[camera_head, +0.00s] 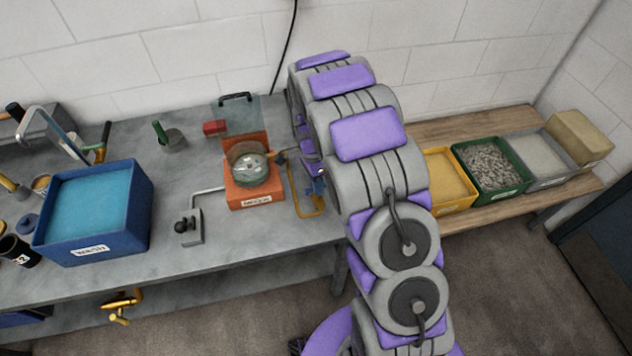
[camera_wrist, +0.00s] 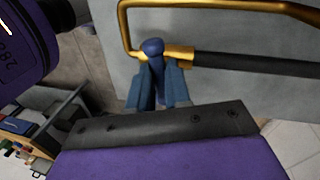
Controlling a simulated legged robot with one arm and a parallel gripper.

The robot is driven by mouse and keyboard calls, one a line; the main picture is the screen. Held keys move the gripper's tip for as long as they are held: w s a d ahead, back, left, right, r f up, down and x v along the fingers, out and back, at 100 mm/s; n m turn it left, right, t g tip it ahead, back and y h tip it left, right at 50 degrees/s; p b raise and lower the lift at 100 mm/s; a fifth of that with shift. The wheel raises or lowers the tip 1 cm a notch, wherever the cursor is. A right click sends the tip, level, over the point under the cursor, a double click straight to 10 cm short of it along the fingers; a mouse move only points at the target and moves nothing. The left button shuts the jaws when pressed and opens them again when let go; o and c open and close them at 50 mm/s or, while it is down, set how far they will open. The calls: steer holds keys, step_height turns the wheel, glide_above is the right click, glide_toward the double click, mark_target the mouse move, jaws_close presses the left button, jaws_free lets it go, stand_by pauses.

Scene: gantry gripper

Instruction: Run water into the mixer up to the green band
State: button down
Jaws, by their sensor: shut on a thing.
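The mixer (camera_head: 255,190) is an orange block with a clear round bowl (camera_head: 250,162) on top, standing on the bench left of my arm. Inside the bowl is something pale. My gripper (camera_wrist: 155,75) is shut on a blue knob (camera_wrist: 152,46) on this brass pipe. In the head view my arm largely hides the gripper.
A blue bin (camera_head: 95,240) stands on the bench at left, with a small lever box (camera_head: 192,237) between it and the mixer. Bins of yellow (camera_head: 448,180) and grey material (camera_head: 490,165) stand on a wooden bench at right. A brass tap (camera_head: 120,305) is below the bench edge.

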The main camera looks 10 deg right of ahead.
steer(key=shift+w+n+h+p, duration=0.1)
steer(key=shift+n+h+p, duration=0.35)
steer(key=shift+n, duration=1.55)
steer(key=c, duration=1.1)
jaws_free()
steer(key=p+v, duration=0.1)
steer(key=v, duration=1.6)
steer(key=shift+r, duration=0.2)
